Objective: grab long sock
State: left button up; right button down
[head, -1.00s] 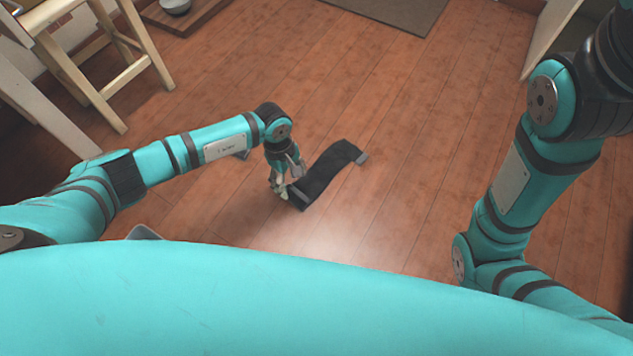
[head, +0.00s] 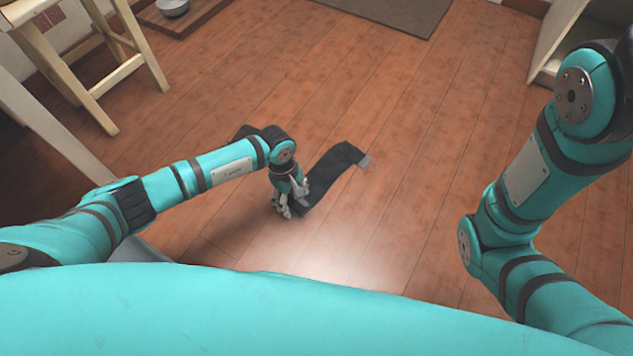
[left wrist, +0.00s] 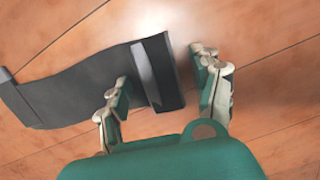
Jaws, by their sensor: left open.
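The long sock (head: 332,172) is black with grey bands at its ends and lies stretched out flat on the wooden floor. In the left wrist view the sock (left wrist: 75,92) runs from the left edge to its near end, which has a pale grey stripe. My left gripper (head: 284,207) is low at this near end. In the left wrist view the left gripper (left wrist: 163,68) is open, with one finger over or beside the sock and the other just past its end. I cannot tell whether the fingers touch it. My right gripper is out of view.
A dark object (head: 246,131) shows partly behind my left arm. A wooden stool (head: 95,60) stands at upper left, near a low platform with a metal bowl (head: 173,7). A grey-brown mat (head: 395,12) lies at the top. Floor right of the sock is clear.

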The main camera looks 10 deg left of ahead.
pick_arm(q)
jog(key=shift+f, duration=0.2)
dwell(0.4)
jog(key=c, duration=1)
jog(key=shift+c, duration=0.4)
